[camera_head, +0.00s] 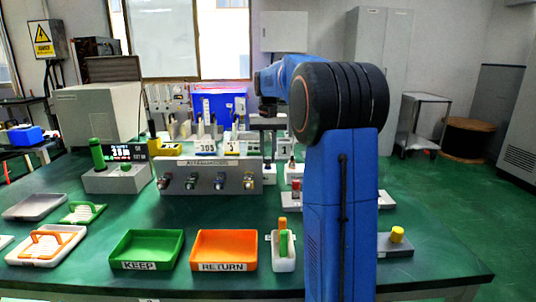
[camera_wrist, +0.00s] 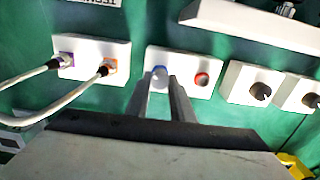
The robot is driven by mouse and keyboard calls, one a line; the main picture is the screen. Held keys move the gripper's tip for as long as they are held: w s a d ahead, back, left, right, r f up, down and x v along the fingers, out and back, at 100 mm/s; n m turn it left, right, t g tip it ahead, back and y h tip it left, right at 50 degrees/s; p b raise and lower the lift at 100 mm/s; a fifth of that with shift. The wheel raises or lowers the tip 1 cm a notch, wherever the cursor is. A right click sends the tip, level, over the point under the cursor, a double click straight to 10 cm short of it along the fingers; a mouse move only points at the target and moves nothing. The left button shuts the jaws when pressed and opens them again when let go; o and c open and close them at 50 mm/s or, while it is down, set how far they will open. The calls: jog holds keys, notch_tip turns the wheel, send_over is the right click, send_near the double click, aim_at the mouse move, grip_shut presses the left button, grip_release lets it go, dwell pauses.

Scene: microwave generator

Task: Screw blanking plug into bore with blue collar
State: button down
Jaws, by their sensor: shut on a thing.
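In the wrist view my gripper (camera_wrist: 161,82) is shut on a pale plug (camera_wrist: 159,72) at the left bore of a white block (camera_wrist: 181,61). The plug and fingertips cover most of that bore; a bluish tint shows around it, and I cannot tell how deep the plug sits. The right bore of the same block has a red-orange collar (camera_wrist: 202,79) and a dark centre. In the head view, my blue arm hides part of the bench, and the bore cannot be made out.
A white block (camera_wrist: 92,48) to the left holds two cables, at a purple and an orange collar. Blocks with black knobs (camera_wrist: 260,91) stand to the right. In the head view, a green KEEP tray (camera_head: 147,265) and an orange RETURN tray (camera_head: 223,266) sit near the front.

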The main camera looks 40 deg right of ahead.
aim_at(268, 158)
jog(key=shift+f, duration=0.2)
jog(key=c, duration=1.5)
grip_release()
jog(key=shift+o, duration=0.2)
notch_tip(268, 158, up, 17)
jog(key=shift+r, duration=0.15)
jog(key=shift+a, duration=0.1)
